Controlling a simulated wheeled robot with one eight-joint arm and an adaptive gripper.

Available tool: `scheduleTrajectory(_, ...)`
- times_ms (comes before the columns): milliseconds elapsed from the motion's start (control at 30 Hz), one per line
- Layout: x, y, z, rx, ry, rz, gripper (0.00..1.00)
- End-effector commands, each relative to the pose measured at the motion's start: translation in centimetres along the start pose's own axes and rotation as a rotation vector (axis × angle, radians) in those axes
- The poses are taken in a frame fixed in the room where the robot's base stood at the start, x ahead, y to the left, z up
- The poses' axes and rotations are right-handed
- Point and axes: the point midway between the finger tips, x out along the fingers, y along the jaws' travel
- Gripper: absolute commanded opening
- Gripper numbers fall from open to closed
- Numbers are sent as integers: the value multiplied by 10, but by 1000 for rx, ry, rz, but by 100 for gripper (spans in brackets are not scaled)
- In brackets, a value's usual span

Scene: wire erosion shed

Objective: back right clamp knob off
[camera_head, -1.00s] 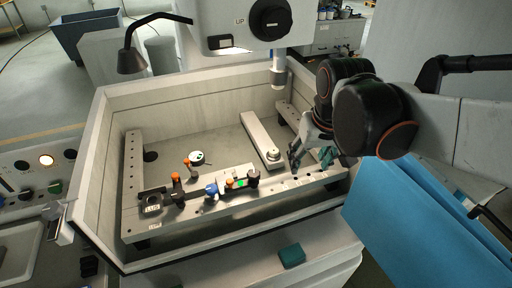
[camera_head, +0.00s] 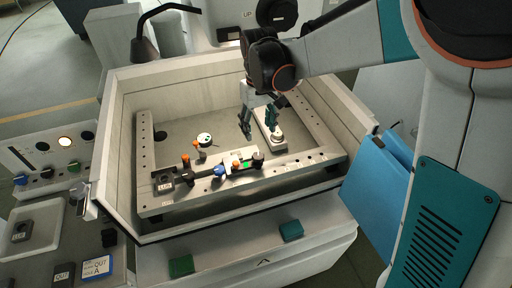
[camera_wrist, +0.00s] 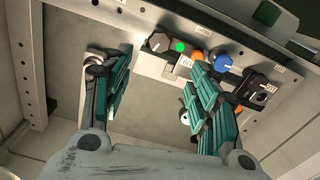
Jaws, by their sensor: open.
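My gripper (camera_head: 258,122) is open and empty above the tank, just left of the pale bar. In the wrist view my gripper (camera_wrist: 165,95) has its teal fingers wide apart, with bare tank floor between them. A round silver knob (camera_head: 277,137) sits on the near end of the pale bar (camera_head: 262,112). In the wrist view the left finger mostly hides that bar's end. A dark knob (camera_head: 257,158) stands at the right of the front rail assembly; it also shows in the wrist view (camera_wrist: 158,42). I cannot tell which knob is the back right clamp's.
A round white dial (camera_head: 204,138) lies left of my gripper. The tank walls (camera_head: 112,140) surround the work space. A machine head hangs behind.

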Motion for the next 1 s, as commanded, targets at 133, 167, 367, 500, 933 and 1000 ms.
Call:
scheduleTrajectory(133, 27, 0, 0, 1, 1, 0, 55)
scheduleTrajectory(167, 33, 0, 0, 1, 1, 0, 55)
scheduleTrajectory(367, 73, 0, 0, 1, 1, 0, 55)
scheduleTrajectory(500, 97, 0, 0, 2, 1, 0, 55)
scheduleTrajectory(933, 126, 0, 0, 2, 1, 0, 55)
scheduleTrajectory(1000, 126, 0, 0, 2, 1, 0, 55)
